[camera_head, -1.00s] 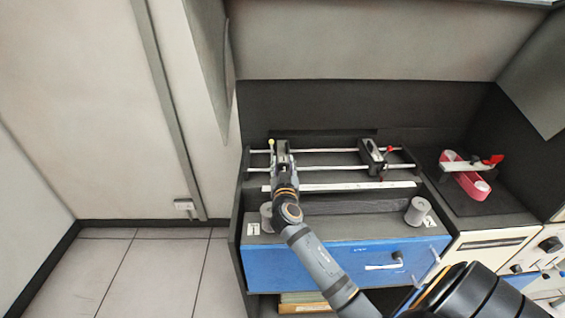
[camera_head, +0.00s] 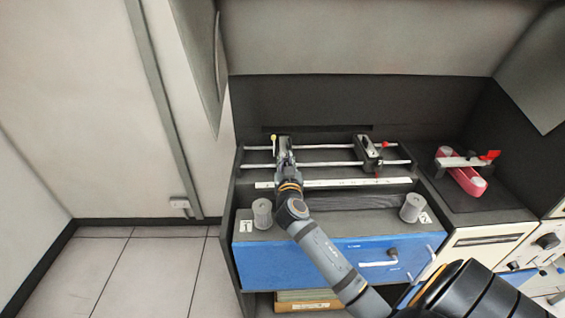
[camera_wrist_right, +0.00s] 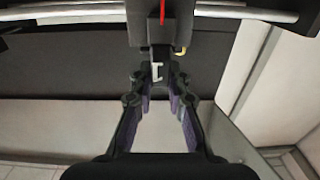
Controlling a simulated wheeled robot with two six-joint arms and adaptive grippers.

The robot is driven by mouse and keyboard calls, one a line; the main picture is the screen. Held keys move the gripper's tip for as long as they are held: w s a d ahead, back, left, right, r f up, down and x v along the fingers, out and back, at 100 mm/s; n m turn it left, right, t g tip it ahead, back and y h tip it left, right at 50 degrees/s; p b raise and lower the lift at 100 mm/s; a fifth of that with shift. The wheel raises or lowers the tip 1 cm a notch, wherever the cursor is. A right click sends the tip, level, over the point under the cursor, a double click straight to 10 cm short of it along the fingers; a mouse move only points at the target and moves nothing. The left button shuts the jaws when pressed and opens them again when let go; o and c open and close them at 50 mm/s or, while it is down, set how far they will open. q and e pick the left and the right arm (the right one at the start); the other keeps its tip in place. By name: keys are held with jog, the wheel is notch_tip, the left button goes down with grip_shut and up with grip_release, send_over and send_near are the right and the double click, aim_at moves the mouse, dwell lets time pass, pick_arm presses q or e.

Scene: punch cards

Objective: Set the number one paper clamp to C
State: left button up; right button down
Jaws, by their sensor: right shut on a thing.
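The number one paper clamp (camera_head: 283,142) is the left one on the two metal rails (camera_head: 325,164), behind the label 1 (camera_head: 246,227). My right gripper (camera_head: 285,158) reaches it from the front and hides much of it. In the right wrist view the dark clamp body (camera_wrist_right: 160,32) with a red pointer is at the top. The fingers of my right gripper (camera_wrist_right: 158,76) are closed in on a small part below that body. The white scale strip (camera_head: 335,183) lies in front of the rails; its letters are too small to read. My left gripper is not in view.
A second clamp (camera_head: 368,153) with a red knob sits farther right on the rails. Two grey cylinders (camera_head: 262,213) (camera_head: 412,207) stand on the front ledge above a blue drawer (camera_head: 300,262). A pink and white device (camera_head: 465,174) is at the right.

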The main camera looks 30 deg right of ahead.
jog(key=c, duration=1.8)
grip_release()
jog(key=o, duration=0.3)
jog(key=shift+d, duration=0.15)
jog(key=shift+o, duration=1.1)
jog(key=shift+s+d, duration=0.15)
jog(key=shift+d, duration=0.05)
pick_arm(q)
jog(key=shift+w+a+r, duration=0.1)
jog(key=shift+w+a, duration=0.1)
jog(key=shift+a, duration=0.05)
pick_arm(e)
jog(key=shift+a, duration=0.1)
jog(key=shift+a, duration=0.15)
jog(key=v, duration=1.1)
jog(key=shift+s+a, duration=0.2)
jog(key=shift+s, duration=0.15)
